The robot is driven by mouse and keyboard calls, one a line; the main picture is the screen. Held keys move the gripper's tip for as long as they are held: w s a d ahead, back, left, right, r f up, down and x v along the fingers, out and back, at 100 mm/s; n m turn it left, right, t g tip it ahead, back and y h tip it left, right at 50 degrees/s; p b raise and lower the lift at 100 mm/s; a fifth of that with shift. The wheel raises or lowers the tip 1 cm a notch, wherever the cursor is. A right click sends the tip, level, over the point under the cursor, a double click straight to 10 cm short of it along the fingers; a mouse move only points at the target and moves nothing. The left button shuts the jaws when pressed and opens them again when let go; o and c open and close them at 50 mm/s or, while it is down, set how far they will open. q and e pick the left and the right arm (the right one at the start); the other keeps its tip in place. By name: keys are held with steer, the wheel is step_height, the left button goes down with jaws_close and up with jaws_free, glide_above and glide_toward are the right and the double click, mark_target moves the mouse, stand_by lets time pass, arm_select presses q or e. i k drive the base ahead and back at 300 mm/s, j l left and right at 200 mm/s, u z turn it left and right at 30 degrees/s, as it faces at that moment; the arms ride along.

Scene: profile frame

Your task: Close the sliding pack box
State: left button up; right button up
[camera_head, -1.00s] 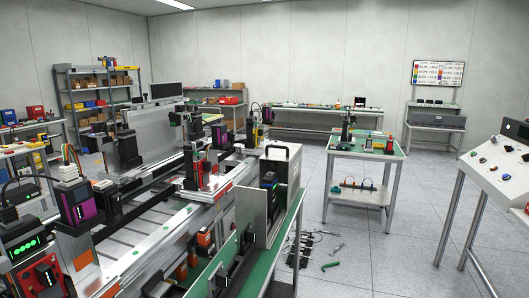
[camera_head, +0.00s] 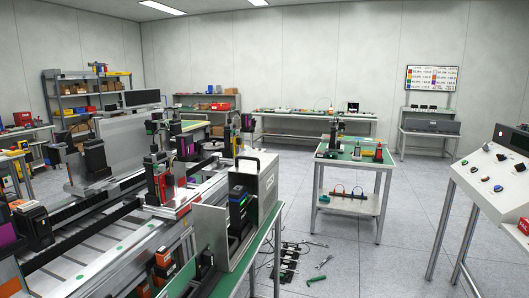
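A grey metal box (camera_head: 268,189) with a black handle on top stands on a narrow green-topped bench near the middle of the view. This looks like the sliding pack box. A flat grey panel (camera_head: 210,236) stands upright at its near left side. Between panel and box there is an open gap, and a dark unit (camera_head: 238,208) with a blue band shows in it. I cannot tell how the panel is joined to the box. Neither of my grippers is in view.
A long machine line (camera_head: 95,238) fills the left. Loose tools (camera_head: 290,262) lie on the floor right of the bench. A small green-topped table (camera_head: 350,153) stands behind, and a sloped control console (camera_head: 497,182) at right. Grey floor between them is open.

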mark_target(259, 171)
steer(key=i+l+z, duration=0.2)
steer(key=l, duration=0.4)
steer(key=i+l+z, duration=0.15)
steer(key=i+l, duration=0.3)
steer(key=i+l+z, duration=0.2)
steer(key=i+l, duration=0.2)
steer(key=l, duration=0.2)
